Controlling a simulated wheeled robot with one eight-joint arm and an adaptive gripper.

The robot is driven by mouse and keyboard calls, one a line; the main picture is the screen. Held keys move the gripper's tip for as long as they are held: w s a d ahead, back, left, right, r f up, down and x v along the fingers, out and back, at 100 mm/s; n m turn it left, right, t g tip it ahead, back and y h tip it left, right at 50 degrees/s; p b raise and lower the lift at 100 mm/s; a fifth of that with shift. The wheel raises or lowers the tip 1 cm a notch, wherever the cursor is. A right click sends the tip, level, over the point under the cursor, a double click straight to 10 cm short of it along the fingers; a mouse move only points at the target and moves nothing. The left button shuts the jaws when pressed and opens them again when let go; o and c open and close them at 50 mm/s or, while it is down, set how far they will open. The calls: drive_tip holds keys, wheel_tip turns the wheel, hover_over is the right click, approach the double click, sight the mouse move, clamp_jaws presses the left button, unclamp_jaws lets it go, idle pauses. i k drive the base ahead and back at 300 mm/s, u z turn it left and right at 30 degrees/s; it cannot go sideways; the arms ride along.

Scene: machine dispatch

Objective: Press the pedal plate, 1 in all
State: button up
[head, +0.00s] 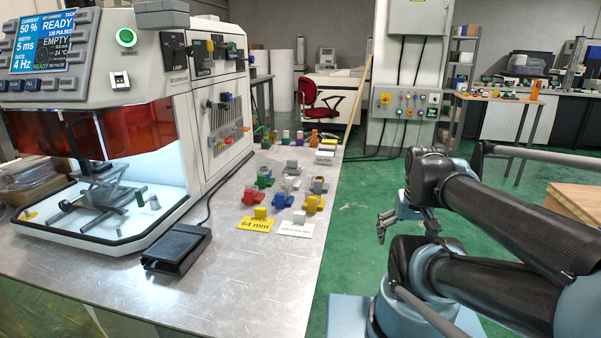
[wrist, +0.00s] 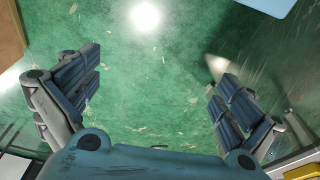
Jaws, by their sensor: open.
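The black foot pedal (head: 177,247) lies on the metal table top, in front of the laser welding machine and at its right corner. A cable runs from it back along the machine's side. My gripper (head: 384,226) hangs to the right of the table, over the green floor, well apart from the pedal. In the wrist view my gripper (wrist: 155,100) has its two fingers wide apart with nothing between them. The pedal does not show in the wrist view.
The machine (head: 150,120) stands at the left, its display reading READY. Several small coloured fixtures (head: 283,199), a yellow 64 mm card (head: 256,225) and a white card (head: 295,229) occupy the table's right side. The table's front (head: 235,290) is bare. A red chair (head: 318,98) stands behind.

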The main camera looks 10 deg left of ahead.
sight(175, 245)
drive_tip(key=u, duration=0.5)
drive_tip(key=k, duration=2.1)
drive_tip(key=u, duration=0.85)
drive_tip(key=i, duration=1)
